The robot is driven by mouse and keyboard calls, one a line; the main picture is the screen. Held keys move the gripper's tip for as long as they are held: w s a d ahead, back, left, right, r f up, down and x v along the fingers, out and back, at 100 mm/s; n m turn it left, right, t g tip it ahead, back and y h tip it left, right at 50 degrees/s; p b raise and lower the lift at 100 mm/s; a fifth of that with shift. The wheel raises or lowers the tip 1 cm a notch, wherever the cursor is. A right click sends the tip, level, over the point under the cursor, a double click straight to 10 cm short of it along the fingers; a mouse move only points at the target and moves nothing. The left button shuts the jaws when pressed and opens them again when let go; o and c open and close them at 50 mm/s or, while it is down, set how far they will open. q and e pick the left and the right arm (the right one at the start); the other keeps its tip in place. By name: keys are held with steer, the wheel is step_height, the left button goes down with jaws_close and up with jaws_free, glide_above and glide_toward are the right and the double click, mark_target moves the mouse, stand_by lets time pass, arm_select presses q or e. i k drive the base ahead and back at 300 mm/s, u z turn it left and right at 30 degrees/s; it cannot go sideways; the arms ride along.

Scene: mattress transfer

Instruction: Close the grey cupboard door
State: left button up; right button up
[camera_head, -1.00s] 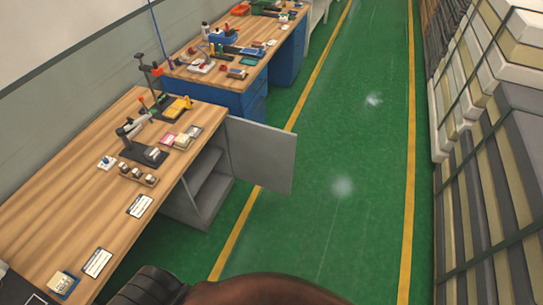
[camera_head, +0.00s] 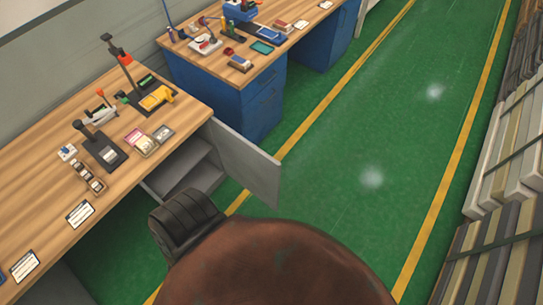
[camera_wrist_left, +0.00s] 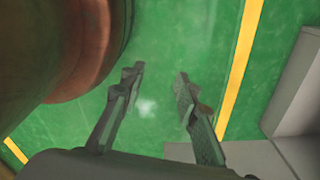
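The grey cupboard door (camera_head: 247,165) stands open in the head view, swung out from the cupboard under the front workbench. The open grey cupboard (camera_head: 187,172) shows a shelf inside. My left gripper (camera_wrist_left: 158,82) is open and empty in the left wrist view, with green floor between its fingers. A grey panel (camera_wrist_left: 300,95) lies to its right, apart from the fingers; I cannot tell whether it is the door or the cupboard.
The wooden workbench (camera_head: 40,180) carries tools and small boxes. A blue drawer cabinet (camera_head: 262,105) stands behind the door. Green floor (camera_head: 340,140) is clear to the door's right. Stacked mattresses (camera_head: 505,185) line the far right. A large rounded brown shape hides the bottom middle.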

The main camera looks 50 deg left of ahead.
mark_target(252, 167)
steer(key=i, duration=3.15)
steer(key=u, duration=4.3)
